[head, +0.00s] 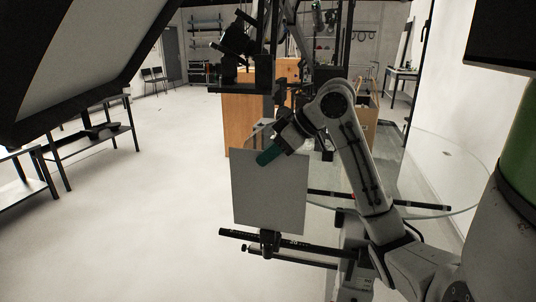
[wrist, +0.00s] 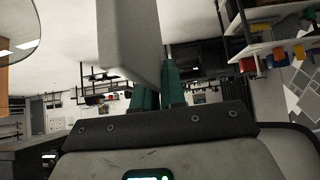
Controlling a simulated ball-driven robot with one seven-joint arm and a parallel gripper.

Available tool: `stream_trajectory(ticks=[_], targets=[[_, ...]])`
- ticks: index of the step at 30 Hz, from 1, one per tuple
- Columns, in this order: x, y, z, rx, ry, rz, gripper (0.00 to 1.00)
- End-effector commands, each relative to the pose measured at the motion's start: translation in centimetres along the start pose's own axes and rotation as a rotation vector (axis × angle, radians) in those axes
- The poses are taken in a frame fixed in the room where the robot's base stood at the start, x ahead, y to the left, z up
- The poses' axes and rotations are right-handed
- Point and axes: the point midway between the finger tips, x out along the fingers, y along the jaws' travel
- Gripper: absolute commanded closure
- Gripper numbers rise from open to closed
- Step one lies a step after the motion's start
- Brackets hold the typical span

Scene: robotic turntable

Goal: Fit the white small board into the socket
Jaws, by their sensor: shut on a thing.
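The white small board (head: 270,198) hangs upright in front of me in the head view, its face towards me. My gripper (head: 267,156), with green fingertips, is shut on its top edge. In the wrist view, the board (wrist: 130,38) extends away from the green fingers of my gripper (wrist: 160,82). A black clamp-like holder (head: 270,244), which looks like the socket, sits on a dark horizontal bar right below the board's bottom edge. I cannot tell whether the board is seated in it or only in front of or above it.
A round glass turntable top (head: 440,160) spreads to the right behind my arm. A large black-framed panel (head: 85,50) fills the upper left. Wooden boxes (head: 245,122) and dark camera gear stand behind the board. Dark tables (head: 95,135) stand left; the floor between is clear.

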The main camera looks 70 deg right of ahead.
Motion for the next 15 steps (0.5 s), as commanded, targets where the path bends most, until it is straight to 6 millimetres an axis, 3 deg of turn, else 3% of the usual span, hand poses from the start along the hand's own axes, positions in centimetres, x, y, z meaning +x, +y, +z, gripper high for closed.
stream_trajectory(ticks=[8,9,15], targets=[[0.50,-0.01,0.48,0.000,0.000,0.000,1.00],[0.41,-0.01,0.40,0.000,0.000,0.000,0.86],[0.40,-0.01,0.39,0.000,0.000,0.000,0.67]])
